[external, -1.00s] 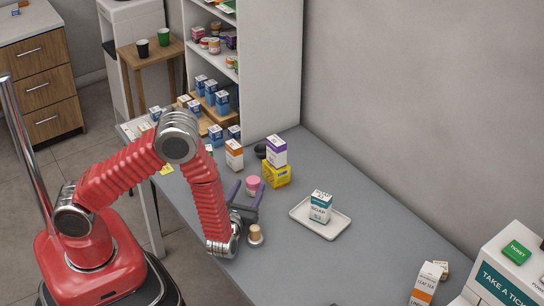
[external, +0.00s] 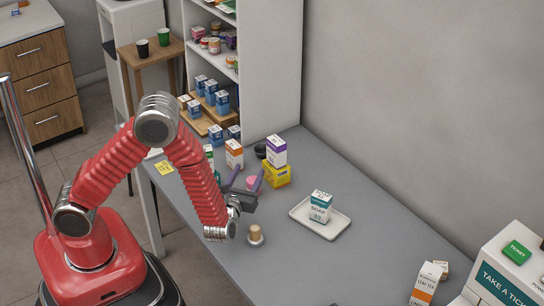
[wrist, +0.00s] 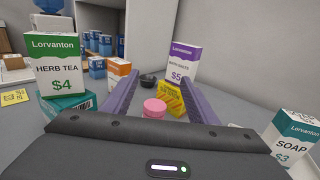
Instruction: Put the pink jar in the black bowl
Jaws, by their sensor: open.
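The pink jar (external: 252,183) stands on the grey counter, partly hidden by my gripper in the external view. In the wrist view the pink jar (wrist: 155,107) shows between the two purple fingers, with its lower part hidden by the gripper body. My gripper (external: 248,174) is open and empty, its fingers spread and pointing toward the back of the counter; both fingers show in the wrist view (wrist: 150,82). The black bowl (external: 261,151) sits farther back, beside the boxes. In the wrist view the bowl (wrist: 148,80) lies beyond the jar, near the fingertips' line.
An orange-and-white box (external: 234,154) stands to the left. A herb tea box (wrist: 57,68) is close at left.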

